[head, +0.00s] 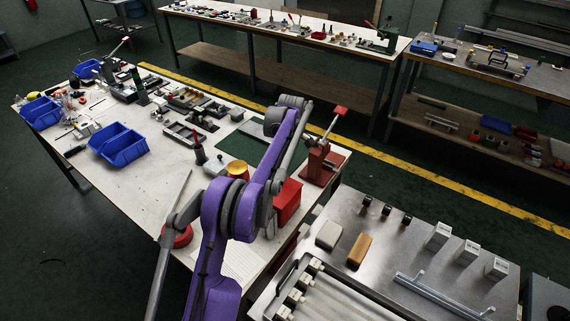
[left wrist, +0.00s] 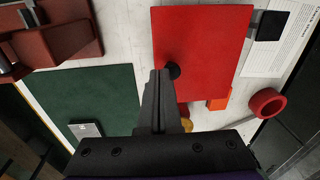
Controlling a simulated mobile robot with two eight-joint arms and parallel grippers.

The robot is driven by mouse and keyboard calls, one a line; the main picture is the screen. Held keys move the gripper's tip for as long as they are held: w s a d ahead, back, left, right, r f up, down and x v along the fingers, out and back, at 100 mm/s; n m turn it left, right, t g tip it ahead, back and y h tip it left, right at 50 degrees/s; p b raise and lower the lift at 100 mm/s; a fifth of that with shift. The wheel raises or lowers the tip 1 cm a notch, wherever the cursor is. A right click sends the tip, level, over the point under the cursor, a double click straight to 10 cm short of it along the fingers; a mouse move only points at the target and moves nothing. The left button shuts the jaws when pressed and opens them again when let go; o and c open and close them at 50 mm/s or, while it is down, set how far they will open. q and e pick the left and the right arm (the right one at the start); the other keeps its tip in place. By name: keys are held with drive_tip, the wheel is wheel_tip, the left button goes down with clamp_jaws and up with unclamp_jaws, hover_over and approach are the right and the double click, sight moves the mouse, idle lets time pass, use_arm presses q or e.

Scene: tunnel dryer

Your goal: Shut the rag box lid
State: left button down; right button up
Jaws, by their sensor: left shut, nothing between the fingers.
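The rag box (head: 287,202) is a red box on the white bench, partly hidden behind my purple left arm in the head view. In the left wrist view its red lid (left wrist: 208,40) shows as a broad flat panel with a round black knob (left wrist: 173,71) near one edge. I cannot tell from these frames how far the lid stands open. My left gripper (left wrist: 158,76) is shut and empty, its tips at or just beside the knob; I cannot tell whether they touch. My right gripper is not in view.
A red press (head: 318,165) stands close behind the box, beside a green mat (left wrist: 85,105). A red ring (left wrist: 267,104) and a printed sheet (left wrist: 272,42) lie nearby. Blue bins (head: 120,145) stand farther left. A metal table (head: 400,260) is at the right.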

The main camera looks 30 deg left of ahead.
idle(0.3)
use_arm(q)
wheel_tip(320, 180, up, 11)
drive_tip(key=p, duration=0.1)
drive_tip(key=shift+w+d, duration=0.2)
drive_tip(key=shift+w, duration=0.2)
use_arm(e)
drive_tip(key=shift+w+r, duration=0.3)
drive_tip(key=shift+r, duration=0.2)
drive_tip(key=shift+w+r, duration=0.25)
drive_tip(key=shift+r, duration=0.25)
use_arm(q)
drive_tip(key=shift+f, duration=0.2)
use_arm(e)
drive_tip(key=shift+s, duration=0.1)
